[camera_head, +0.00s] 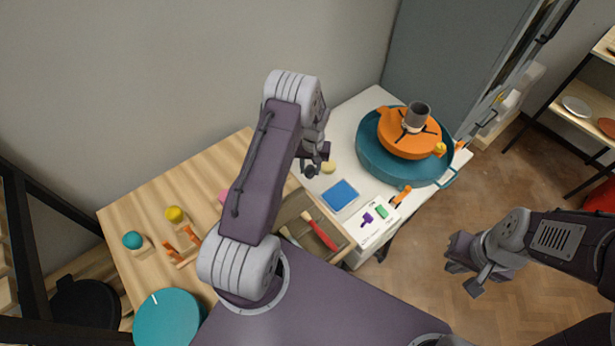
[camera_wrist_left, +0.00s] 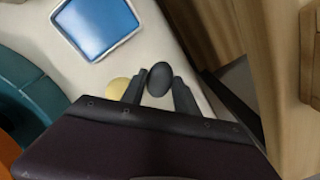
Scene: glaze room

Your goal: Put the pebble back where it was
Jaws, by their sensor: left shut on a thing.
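The dark, smooth, oval pebble (camera_wrist_left: 159,78) is in the left wrist view, between the two fingertips of my left gripper (camera_wrist_left: 159,92). My left gripper is shut on it, above or near the white table top. In the head view my left gripper (camera_head: 317,165) is by the left part of the white table, beside a small yellow object (camera_head: 329,167); I cannot make out the pebble clearly there. My right gripper (camera_head: 464,280) is over the wooden floor at the right, apart from the tables, and looks open and empty.
A blue tray (camera_head: 339,196) lies on the white table (camera_head: 345,130). A teal round basin (camera_head: 370,152) holds an orange piece (camera_head: 395,145) with a grey cup (camera_head: 417,116). The wooden table (camera_head: 140,205) at left carries several small objects and a brush tray (camera_head: 290,212).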

